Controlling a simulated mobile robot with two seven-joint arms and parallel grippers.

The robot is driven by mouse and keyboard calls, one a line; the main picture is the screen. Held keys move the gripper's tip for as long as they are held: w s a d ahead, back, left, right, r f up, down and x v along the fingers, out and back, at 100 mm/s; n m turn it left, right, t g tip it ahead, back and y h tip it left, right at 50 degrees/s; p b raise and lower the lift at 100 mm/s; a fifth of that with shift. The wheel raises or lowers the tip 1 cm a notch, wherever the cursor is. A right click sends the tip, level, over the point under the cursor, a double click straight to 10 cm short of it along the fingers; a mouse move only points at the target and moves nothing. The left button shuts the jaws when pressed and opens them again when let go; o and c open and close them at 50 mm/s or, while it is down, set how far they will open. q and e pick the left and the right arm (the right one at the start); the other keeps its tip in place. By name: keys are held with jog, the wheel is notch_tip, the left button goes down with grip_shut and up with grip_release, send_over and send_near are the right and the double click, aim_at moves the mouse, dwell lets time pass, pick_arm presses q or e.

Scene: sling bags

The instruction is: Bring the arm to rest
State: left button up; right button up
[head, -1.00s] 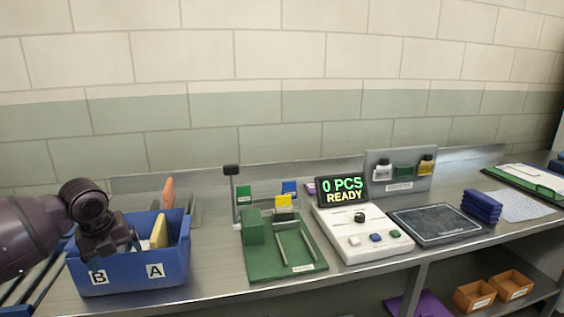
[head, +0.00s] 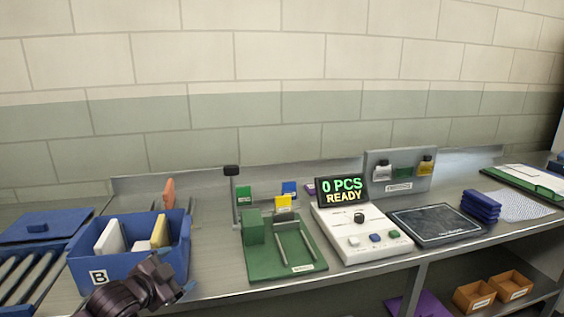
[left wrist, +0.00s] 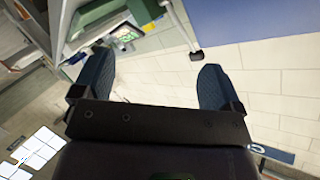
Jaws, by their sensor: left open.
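My left gripper (head: 188,288) is low in the head view, in front of the right part of the blue bin's front wall. In the left wrist view its two blue fingers (left wrist: 155,85) stand wide apart with nothing between them. The blue bin (head: 80,270) has a "B" label and holds a white item (head: 110,238) and a yellow item (head: 159,232), both upright. My right gripper is not in view.
Right of the bin stand a green fixture (head: 262,270), a white counter unit (head: 340,235) reading "0 PCS READY", and a dark pad (head: 435,224). Blue packs (head: 481,206) lie farther right. A roller track (head: 25,275) and blue lid (head: 45,227) are at left. Orange bins (head: 474,296) sit below.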

pick_arm(q)
jog(key=s+f+n+t+y, duration=0.1)
jog(key=s+f+n, duration=0.5)
jog(key=s+f, duration=0.4)
jog(key=shift+s+a+f, duration=0.25)
jog(key=shift+s, duration=0.45)
jog(key=s+a+f+n+g+y, duration=0.1)
jog(key=s+f, duration=0.3)
jog(key=s, duration=0.2)
jog(key=s+f+n+g+y, duration=0.1)
jog(key=s+f+n, duration=0.1)
jog(key=s+f, duration=0.3)
jog(key=s+a+f+n+g+y, duration=0.1)
jog(key=s+f, duration=0.3)
jog(key=s, duration=0.5)
jog(key=shift+a+f+n+y, duration=0.2)
jog(key=shift+a+n+y, duration=0.1)
jog(key=shift+n+y, duration=0.1)
